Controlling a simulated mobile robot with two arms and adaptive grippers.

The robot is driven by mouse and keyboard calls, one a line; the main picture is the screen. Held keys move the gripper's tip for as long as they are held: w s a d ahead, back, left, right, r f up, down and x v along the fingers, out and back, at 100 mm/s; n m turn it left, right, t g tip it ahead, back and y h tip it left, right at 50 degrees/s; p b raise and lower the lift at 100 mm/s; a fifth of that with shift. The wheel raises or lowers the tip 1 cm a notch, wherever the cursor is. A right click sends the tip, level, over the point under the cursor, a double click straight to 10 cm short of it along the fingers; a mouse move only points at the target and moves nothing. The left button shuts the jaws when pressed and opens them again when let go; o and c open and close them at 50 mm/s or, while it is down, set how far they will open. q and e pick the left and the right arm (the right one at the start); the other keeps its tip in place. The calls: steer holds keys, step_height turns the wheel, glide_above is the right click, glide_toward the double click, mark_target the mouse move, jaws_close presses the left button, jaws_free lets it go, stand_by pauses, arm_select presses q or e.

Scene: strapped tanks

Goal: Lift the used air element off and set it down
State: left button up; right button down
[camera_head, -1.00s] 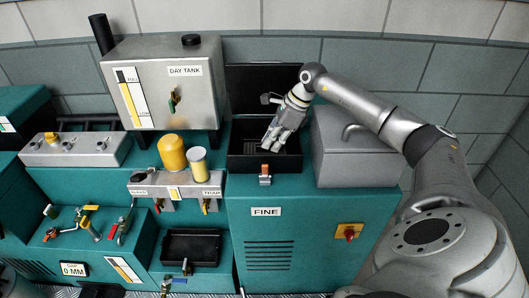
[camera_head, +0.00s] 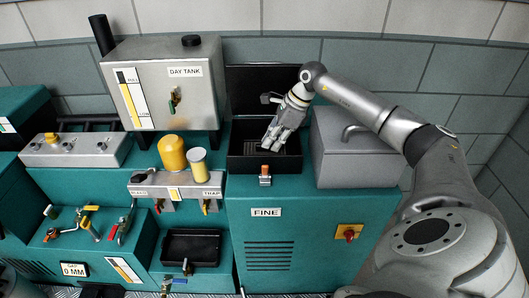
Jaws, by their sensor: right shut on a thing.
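The black open housing (camera_head: 262,164) sits on the teal cabinet marked FINE, with its dark lid (camera_head: 262,86) standing up behind it. My right gripper (camera_head: 271,141) reaches down into this housing from the upper right. Its fingers are shut on the used air element, which is dark against the dark inside and mostly hidden by the fingers. I cannot tell whether the element is clear of the housing floor. An orange and grey latch (camera_head: 265,176) is on the housing's front. My left gripper is not in view.
A grey metal box with a bent pipe (camera_head: 350,160) stands just right of the housing. The steel day tank (camera_head: 165,85) stands to the left. A yellow canister (camera_head: 172,153) and a pale one (camera_head: 198,165) stand lower left. An empty-looking black tray (camera_head: 205,261) lies below them.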

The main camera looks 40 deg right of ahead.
steer(key=shift+r+p, duration=1)
steer(key=shift+r, duration=0.7)
steer(key=shift+r, duration=0.1)
